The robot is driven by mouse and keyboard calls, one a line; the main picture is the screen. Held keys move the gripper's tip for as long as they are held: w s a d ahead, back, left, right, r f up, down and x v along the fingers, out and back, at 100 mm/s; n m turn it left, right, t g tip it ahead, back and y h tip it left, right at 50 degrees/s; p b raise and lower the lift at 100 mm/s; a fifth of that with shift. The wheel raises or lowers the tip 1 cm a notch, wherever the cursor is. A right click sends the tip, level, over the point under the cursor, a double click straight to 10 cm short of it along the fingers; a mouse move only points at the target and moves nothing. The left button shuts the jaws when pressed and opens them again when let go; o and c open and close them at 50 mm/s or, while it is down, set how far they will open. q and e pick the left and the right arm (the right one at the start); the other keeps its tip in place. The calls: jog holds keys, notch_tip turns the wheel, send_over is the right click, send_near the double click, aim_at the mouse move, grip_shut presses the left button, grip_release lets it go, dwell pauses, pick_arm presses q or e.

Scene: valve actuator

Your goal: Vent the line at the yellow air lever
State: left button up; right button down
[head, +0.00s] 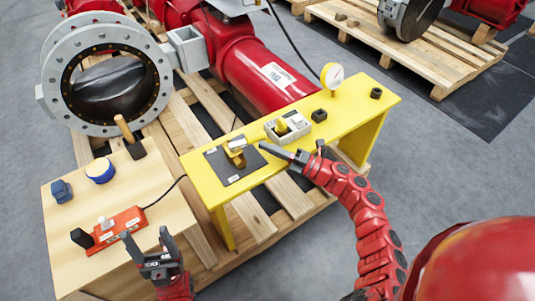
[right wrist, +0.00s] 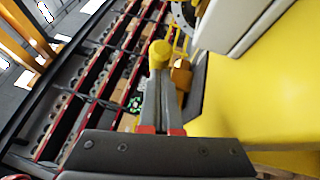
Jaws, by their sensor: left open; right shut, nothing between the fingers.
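The yellow air lever (head: 237,157) stands on a black plate (head: 216,166) at the left part of the yellow bench. My right gripper (head: 265,148) is shut and empty, its tips a little right of the lever in the head view. In the right wrist view, a yellow round-ended piece (right wrist: 160,56), likely the lever, shows just beyond the shut fingers (right wrist: 163,105); I cannot tell whether they touch. My left gripper (head: 148,240) is open and empty over the front edge of the wooden table, near the red switch box.
A grey box (head: 272,134) with a yellow knob, black blocks and a gauge (head: 332,76) are on the yellow bench (head: 345,110). The wooden table (head: 70,262) holds the red switch box (head: 120,232), a mallet (head: 127,135) and blue items. A large red valve actuator (head: 255,70) lies behind.

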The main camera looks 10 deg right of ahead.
jog(key=shift+w+d, duration=0.1)
jog(key=shift+w, duration=0.3)
dwell(0.4)
